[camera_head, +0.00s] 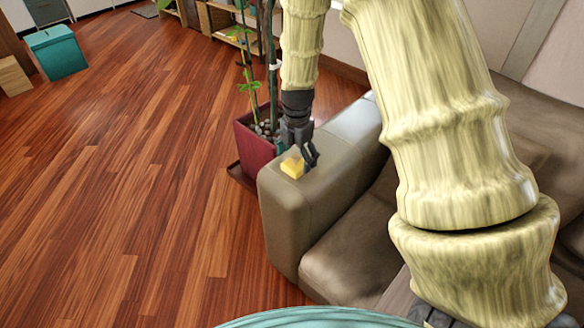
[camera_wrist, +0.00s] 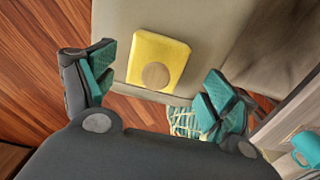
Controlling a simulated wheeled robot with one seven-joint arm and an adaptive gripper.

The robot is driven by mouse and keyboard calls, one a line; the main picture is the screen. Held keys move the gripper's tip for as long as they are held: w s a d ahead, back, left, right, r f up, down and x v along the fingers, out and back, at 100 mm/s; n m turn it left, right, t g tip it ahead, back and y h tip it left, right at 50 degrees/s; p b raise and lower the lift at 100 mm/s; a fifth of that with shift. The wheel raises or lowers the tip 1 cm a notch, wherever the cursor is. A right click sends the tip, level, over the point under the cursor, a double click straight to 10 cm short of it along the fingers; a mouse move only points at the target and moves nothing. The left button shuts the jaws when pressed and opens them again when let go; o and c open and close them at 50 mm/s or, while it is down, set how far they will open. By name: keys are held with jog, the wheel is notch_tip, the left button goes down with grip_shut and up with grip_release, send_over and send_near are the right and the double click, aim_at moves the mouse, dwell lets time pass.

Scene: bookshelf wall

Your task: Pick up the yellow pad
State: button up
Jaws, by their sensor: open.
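The yellow pad (camera_head: 292,168) lies on top of the sofa's armrest (camera_head: 325,147), near its front left end. In the wrist view the yellow pad (camera_wrist: 157,60) is a square block with a round tan spot on its near side. My gripper (camera_head: 305,163) is right above the pad in the head view. In the wrist view my gripper (camera_wrist: 155,90) is open, with teal-padded fingers to the left and right of the pad. There is a gap on both sides, and neither finger visibly touches it.
A dark red planter (camera_head: 254,145) with a plant stands just behind the armrest. The sofa seat (camera_head: 350,250) lies to the right. A teal bin (camera_head: 60,52) stands far left on the wooden floor (camera_head: 140,190), which is mostly clear. A teal mug (camera_wrist: 306,147) shows at the wrist view's right edge.

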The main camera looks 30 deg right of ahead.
jog(key=shift+f, duration=1.4)
jog(key=shift+c, duration=0.2)
jog(key=c, duration=1.1)
jog(key=shift+c, duration=0.2)
jog(key=shift+w+r, duration=0.1)
jog(key=shift+r, duration=0.75)
jog(key=shift+a+r, duration=0.15)
jog(key=shift+r, duration=0.35)
jog(key=shift+a+r, duration=0.15)
jog(key=shift+r, duration=0.35)
jog(key=s+a+b, duration=0.1)
jog(key=s+a, duration=0.2)
jog(key=a, duration=0.4)
jog(key=s+a+r, duration=0.1)
jog(key=s+a, duration=0.2)
jog(key=a, duration=0.4)
jog(key=shift+a+r+b, duration=0.15)
jog(key=shift+a+b, duration=0.05)
jog(key=shift+b, duration=0.15)
